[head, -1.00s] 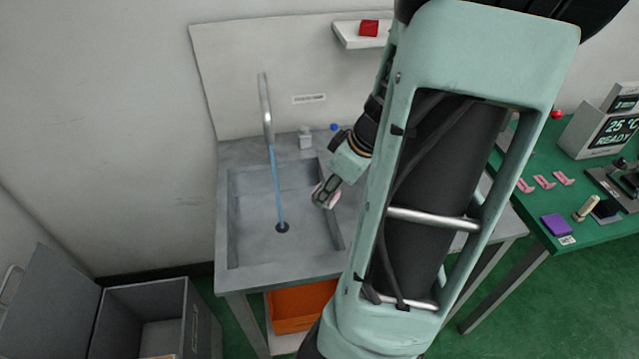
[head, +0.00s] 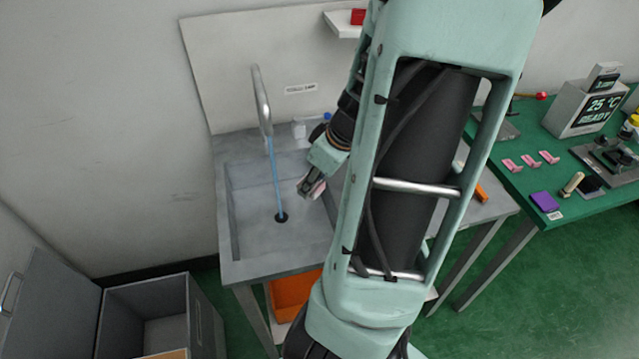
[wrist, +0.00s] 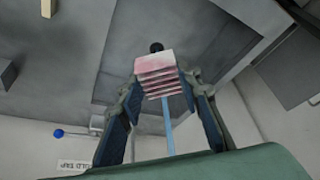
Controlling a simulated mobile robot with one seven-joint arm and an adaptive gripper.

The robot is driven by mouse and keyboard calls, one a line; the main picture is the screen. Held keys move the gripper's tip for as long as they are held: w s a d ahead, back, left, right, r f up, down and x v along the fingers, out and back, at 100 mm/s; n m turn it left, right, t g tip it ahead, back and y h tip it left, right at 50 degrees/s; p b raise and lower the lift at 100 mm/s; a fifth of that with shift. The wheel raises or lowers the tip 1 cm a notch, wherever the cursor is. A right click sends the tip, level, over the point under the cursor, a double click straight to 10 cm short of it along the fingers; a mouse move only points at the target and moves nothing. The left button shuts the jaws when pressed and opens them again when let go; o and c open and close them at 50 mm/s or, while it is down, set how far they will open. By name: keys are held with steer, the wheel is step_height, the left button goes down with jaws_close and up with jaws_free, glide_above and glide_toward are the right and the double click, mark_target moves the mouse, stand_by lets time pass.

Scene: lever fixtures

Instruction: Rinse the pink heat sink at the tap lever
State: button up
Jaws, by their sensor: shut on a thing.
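My gripper (head: 309,187) is shut on the pink heat sink (wrist: 158,76), a finned block with a paler top face, held between both fingers in the wrist view. In the head view the heat sink (head: 319,188) is partly hidden by the fingers, over the right part of the grey sink basin (head: 250,240). A blue water stream (head: 275,175) runs from the tap spout (head: 262,100) to the drain (head: 281,217), left of my gripper and apart from it. The tap lever's blue knob (wrist: 58,133) shows in the wrist view, near a cold tap label (wrist: 72,164).
An open grey bin (head: 150,305) stands on the floor at the lower left. An orange crate (head: 295,293) is under the sink. The green table (head: 510,195) at the right holds several pink parts and a display box (head: 590,108). The basin's left side is clear.

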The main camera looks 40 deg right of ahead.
steer(key=w+a+f+b, duration=0.1)
steer(key=w+f, duration=0.1)
steer(key=w, duration=0.9)
steer(key=shift+a, duration=0.15)
steer(key=shift+f, duration=0.1)
stand_by(0.3)
steer(key=shift+w+d, duration=0.1)
steer(key=shift+d, duration=0.1)
steer(key=shift+d, duration=0.4)
steer(key=shift+a+b, duration=0.25)
steer(key=shift+b, duration=0.1)
steer(key=shift+a, duration=0.35)
